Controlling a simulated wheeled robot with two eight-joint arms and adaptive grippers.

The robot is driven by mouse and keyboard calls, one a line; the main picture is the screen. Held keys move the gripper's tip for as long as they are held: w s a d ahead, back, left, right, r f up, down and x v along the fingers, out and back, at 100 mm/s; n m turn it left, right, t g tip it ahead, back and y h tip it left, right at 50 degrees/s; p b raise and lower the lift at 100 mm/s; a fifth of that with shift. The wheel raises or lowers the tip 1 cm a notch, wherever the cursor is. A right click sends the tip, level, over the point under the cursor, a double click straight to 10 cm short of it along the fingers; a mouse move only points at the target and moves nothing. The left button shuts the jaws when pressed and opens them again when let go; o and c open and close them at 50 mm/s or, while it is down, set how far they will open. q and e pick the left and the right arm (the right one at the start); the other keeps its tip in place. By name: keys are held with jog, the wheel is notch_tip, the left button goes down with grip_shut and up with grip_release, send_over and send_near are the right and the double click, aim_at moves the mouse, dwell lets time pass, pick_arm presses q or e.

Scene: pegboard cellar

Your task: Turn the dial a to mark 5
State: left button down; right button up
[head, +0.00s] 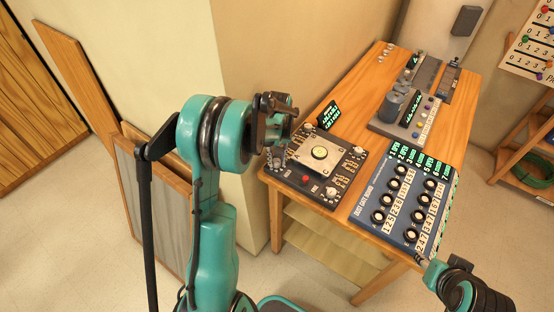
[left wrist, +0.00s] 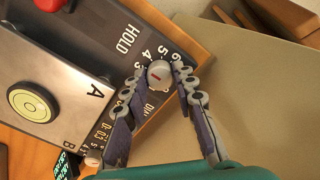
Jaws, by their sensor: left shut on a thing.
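Dial a, a round grey knob with a short red line on its top (left wrist: 160,73), sits near the edge of a dark panel (head: 302,189). Printed numbers, among them 3, 4 and 5, run around its upper left side in the left wrist view. I cannot tell exactly which number the red line points at. My left gripper (head: 276,158) is shut on the knob, with its two jointed fingers (left wrist: 167,82) on either side. In the head view the gripper hides the dial. My right gripper (head: 430,268) shows only partly at the lower right, by the blue board; its fingers are unclear.
The panel carries a light plate with a round yellow-green target (head: 320,152) and a red button (head: 306,178). A small display (head: 327,114) stands behind it. A blue board with several knobs (head: 367,206) lies to the right on the wooden table (head: 342,216). A wall is close behind.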

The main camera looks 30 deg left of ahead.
aim_at(277, 161)
pick_arm(q)
jog(key=m, duration=1.1)
jog(key=shift+b, duration=0.4)
jog(key=shift+m, duration=0.5)
jog(key=c, duration=1.2)
grip_release()
notch_tip(277, 161, up, 12)
jog(key=shift+d, duration=0.1)
